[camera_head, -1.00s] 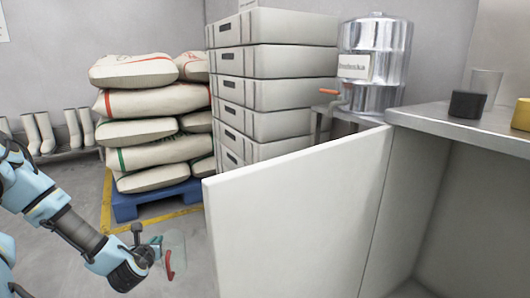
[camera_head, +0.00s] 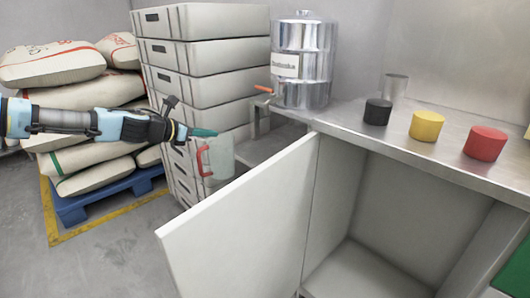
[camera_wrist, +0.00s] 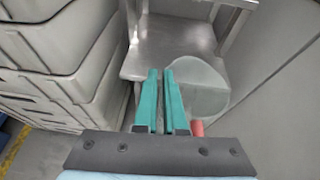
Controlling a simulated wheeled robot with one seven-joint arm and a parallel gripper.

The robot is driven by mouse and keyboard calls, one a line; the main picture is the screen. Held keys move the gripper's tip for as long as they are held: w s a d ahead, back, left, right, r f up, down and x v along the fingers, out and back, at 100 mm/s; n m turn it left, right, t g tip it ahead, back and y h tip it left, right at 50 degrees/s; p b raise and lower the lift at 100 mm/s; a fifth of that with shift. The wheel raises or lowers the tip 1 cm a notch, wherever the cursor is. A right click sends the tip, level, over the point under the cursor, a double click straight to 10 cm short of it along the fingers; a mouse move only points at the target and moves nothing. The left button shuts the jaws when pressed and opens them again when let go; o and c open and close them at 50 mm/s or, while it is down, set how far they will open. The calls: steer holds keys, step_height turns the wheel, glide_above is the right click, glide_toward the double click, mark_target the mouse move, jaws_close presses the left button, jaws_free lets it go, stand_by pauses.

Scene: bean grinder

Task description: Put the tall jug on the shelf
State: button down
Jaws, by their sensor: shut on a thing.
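A tall clear jug (camera_head: 220,160) with a red handle hangs roughly upright from my gripper (camera_head: 204,133), in front of the metal shelf's left end. My gripper's teal fingers are shut on the handle side. In the wrist view, the fingers (camera_wrist: 161,78) are close together and the jug (camera_wrist: 207,88) is to their right, seen from above; the exact grip is hidden. The metal shelf (camera_head: 258,146) lies low beneath the steel urn, partly behind the white door. In the wrist view, the shelf (camera_wrist: 160,52) has legs and looks bare where it shows.
Stacked grey crates (camera_head: 205,55) stand left of the shelf. An open white cabinet door (camera_head: 240,225) juts out at the front right. A steel urn (camera_head: 303,65) stands above the shelf. The counter (camera_head: 360,125) holds a clear cup (camera_head: 393,87) and black, yellow and red tubs.

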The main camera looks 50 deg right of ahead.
steer(key=s+d+f+p, duration=0.1)
steer(key=s+d, duration=0.1)
steer(key=d, duration=1.6)
steer(key=shift+d+f+g, duration=0.35)
steer(key=shift+d+g, duration=0.05)
steer(key=c, duration=1)
jaws_free()
steer(key=shift+w+a, duration=0.1)
steer(key=v, duration=1.1)
steer(key=shift+a+r, duration=0.2)
steer(key=shift+a, duration=0.2)
